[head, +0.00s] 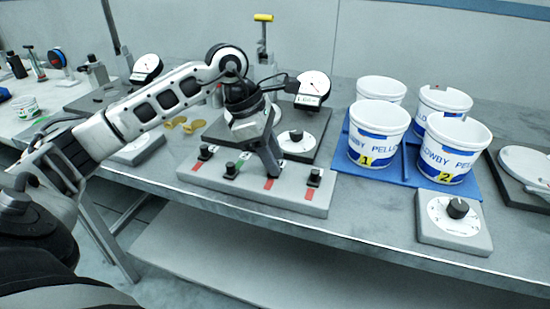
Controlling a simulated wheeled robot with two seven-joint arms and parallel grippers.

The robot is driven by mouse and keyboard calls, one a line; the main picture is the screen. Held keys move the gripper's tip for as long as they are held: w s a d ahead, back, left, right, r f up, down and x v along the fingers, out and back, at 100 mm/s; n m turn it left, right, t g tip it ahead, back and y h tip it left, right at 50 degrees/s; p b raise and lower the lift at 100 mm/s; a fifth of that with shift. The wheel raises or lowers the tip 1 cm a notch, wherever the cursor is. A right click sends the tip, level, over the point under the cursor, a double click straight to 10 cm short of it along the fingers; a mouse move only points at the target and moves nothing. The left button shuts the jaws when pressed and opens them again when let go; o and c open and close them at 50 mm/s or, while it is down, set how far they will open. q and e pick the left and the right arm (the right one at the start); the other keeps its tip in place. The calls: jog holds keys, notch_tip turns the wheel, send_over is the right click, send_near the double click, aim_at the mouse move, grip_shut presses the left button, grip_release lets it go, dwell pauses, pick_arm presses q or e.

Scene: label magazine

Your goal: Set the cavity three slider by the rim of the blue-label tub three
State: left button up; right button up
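A grey slider panel (240,188) lies at the front of the bench, with black slider knobs and coloured slot strips. Knobs show at the left (205,152), left of centre (231,169) and right end (314,177). My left gripper (274,172) points down over the third slot, above a red strip (268,184); it hides any knob there. Whether its fingers are closed or touch a knob cannot be told. White tubs with blue labels stand on a blue mat (402,164). The front ones carry yellow tags 1 (365,160) and 2 (445,178); tags on the rear tubs (381,88) (441,101) are not visible. My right gripper is out of view.
A dial box (453,222) sits at the front right, near the bench edge. Round gauges (313,88) and another dial box (302,134) stand behind the panel. Gold discs (193,126) lie behind my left forearm. A dark-based scale (525,170) is at the far right.

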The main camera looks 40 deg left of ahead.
aim_at(243, 169)
pick_arm(q)
jog(key=shift+s+a+r, duration=0.1)
jog(key=shift+a+r, duration=0.05)
jog(key=shift+r, duration=0.3)
jog(key=v, duration=1.5)
jog(key=shift+f, duration=0.1)
